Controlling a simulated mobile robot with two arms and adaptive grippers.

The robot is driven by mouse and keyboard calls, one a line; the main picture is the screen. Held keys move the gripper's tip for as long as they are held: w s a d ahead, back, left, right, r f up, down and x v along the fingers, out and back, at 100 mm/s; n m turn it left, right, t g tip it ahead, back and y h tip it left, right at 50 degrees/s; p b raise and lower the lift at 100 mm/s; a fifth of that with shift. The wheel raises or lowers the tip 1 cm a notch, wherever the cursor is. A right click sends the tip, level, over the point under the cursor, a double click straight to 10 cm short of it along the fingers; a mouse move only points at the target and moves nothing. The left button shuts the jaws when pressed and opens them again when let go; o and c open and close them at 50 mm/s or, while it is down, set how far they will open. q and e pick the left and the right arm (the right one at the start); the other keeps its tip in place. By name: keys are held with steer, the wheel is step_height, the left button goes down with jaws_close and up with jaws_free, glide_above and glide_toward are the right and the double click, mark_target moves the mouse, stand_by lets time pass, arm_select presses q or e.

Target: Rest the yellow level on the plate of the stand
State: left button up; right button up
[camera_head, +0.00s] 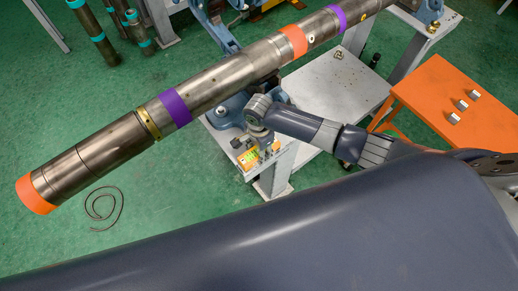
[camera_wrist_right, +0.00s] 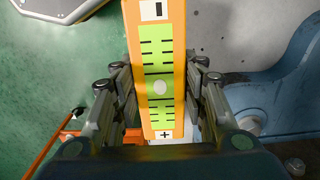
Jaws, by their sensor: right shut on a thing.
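The yellow level (camera_head: 249,158) has an orange-yellow body and a green scale face with black marks. My right gripper (camera_head: 263,153) is shut on it, low beside the near left corner of the stand. In the right wrist view the level (camera_wrist_right: 160,60) stands between the two fingers (camera_wrist_right: 158,95), its minus end up the picture and its plus end near the palm. The stand's pale grey plate (camera_head: 335,97) lies beyond; part of it shows in the wrist view (camera_wrist_right: 225,30). I cannot tell whether the level touches the plate. My left gripper is not in view.
A long steel pipe (camera_head: 215,85) with orange and purple bands crosses above the stand in a blue vise (camera_head: 228,112). The vise's blue base (camera_wrist_right: 285,95) is right of the level. An orange table (camera_head: 440,95) holds small blocks. A cable coil (camera_head: 103,205) lies on the green floor.

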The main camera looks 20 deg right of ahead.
steer(key=shift+f, duration=0.2)
steer(key=o, duration=1.5)
steer(key=shift+r+p, duration=3.5)
steer(key=shift+p, duration=0.7)
